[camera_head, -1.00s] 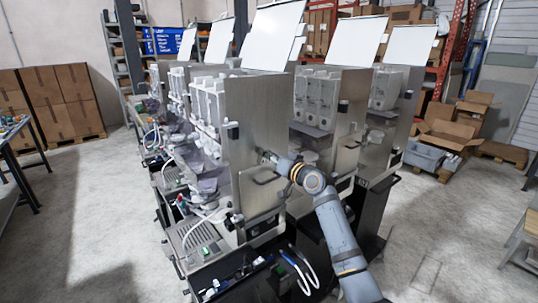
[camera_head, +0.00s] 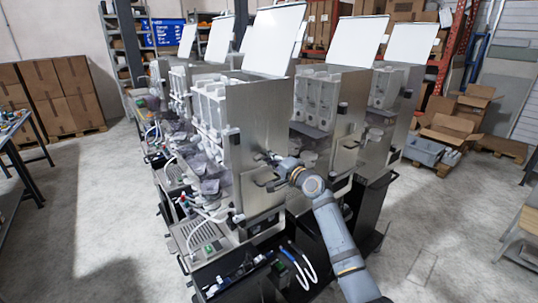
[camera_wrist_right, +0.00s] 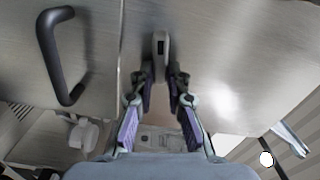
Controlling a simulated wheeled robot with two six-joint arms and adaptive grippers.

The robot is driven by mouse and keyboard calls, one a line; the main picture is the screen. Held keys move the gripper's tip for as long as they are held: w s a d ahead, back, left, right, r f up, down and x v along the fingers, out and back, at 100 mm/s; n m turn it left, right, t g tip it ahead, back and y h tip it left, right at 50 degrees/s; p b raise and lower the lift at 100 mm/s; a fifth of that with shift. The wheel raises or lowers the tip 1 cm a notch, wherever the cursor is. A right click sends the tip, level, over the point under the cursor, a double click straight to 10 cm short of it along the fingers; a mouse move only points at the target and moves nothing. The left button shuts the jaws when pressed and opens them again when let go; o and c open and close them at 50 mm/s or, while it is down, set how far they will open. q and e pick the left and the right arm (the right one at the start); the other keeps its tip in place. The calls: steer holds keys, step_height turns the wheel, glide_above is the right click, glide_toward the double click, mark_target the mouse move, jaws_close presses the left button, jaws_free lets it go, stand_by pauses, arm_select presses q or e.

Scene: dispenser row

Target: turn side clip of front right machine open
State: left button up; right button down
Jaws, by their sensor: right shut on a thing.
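The front right machine (camera_head: 246,125) is the nearest steel dispenser, with its white lid raised. My right gripper (camera_head: 272,158) is at its side panel, above a black handle (camera_head: 270,183). In the right wrist view, a small grey clip (camera_wrist_right: 160,42) with a dark slot sits at the panel seam. The fingers of my right gripper (camera_wrist_right: 161,88) are closed in on the clip from both sides. The clip stands upright in that view. In the head view the gripper largely hides the clip. My left gripper is not in view.
The black handle (camera_wrist_right: 60,55) is left of the fingers in the wrist view. Another dispenser (camera_head: 340,125) stands close behind my right arm. Hoses (camera_head: 298,265) hang by the cart below. Open floor (camera_head: 450,230) lies to the right, before cardboard boxes (camera_head: 448,132).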

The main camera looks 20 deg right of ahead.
steer(key=shift+m+p, duration=0.5)
steer(key=shift+m, duration=0.6)
steer(key=c, duration=1.3)
jaws_free()
steer(key=shift+s+d, duration=0.1)
steer(key=shift+s, duration=0.1)
steer(key=v, duration=1.1)
steer(key=shift+s, duration=0.3)
